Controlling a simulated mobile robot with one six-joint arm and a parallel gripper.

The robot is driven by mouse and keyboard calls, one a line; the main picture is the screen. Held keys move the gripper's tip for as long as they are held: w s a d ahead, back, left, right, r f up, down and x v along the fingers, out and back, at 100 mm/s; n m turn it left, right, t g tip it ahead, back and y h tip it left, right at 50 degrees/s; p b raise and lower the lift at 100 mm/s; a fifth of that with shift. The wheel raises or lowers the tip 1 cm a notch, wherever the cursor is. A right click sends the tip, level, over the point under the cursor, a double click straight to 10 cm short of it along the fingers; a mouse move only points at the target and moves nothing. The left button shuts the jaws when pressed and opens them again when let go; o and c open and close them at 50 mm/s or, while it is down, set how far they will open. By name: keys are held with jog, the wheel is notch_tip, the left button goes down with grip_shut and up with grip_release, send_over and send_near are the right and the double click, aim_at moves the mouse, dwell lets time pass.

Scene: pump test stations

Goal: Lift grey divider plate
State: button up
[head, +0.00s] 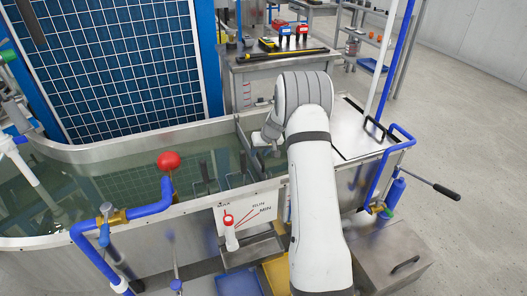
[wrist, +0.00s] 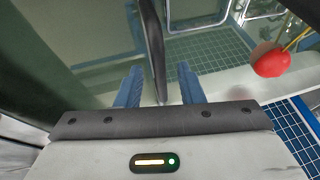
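The grey divider plate (head: 243,137) stands upright across the water tank, seen nearly edge-on in the head view. In the wrist view its dark edge (wrist: 153,45) runs down between the two blue fingers of my gripper (wrist: 158,85). A gap shows on both sides of the plate, so my gripper is open around it. In the head view my gripper (head: 262,140) is at the plate's right side, partly hidden by my arm. The lower part of the plate is hidden by water and the tank wall.
The water tank (head: 90,235) has a metal rim. Dark handles (head: 205,172) rise near the front wall. A metal lid (head: 348,132) lies right of my arm.

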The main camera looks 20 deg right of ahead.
jog(key=shift+w, duration=0.1)
grip_shut()
dwell(0.3)
